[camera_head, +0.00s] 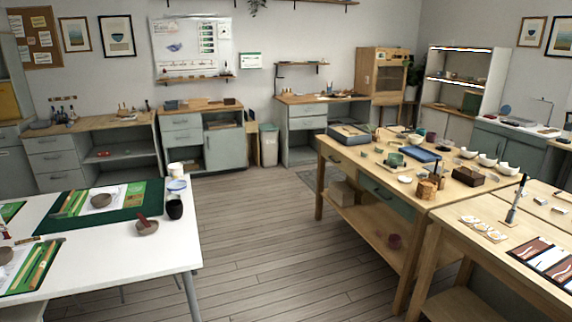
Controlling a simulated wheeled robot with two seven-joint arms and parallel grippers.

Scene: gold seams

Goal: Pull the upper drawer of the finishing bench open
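Neither of my grippers is in view. No label shows which bench is the finishing bench. Against the back wall, a wood-topped bench (295,99) has grey-green drawers at its left, with an upper drawer (307,111) that looks shut. A cabinet left of it has an upper drawer (181,122) above another drawer, both seemingly shut. A bench farther left has stacked drawers (48,161), also seemingly shut.
A white table (175,234) with green mats fills the left foreground. A wooden table (451,235) stands in the right foreground. The plank floor (250,230) between them is clear toward the back wall. A bin (269,146) stands between the back cabinets.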

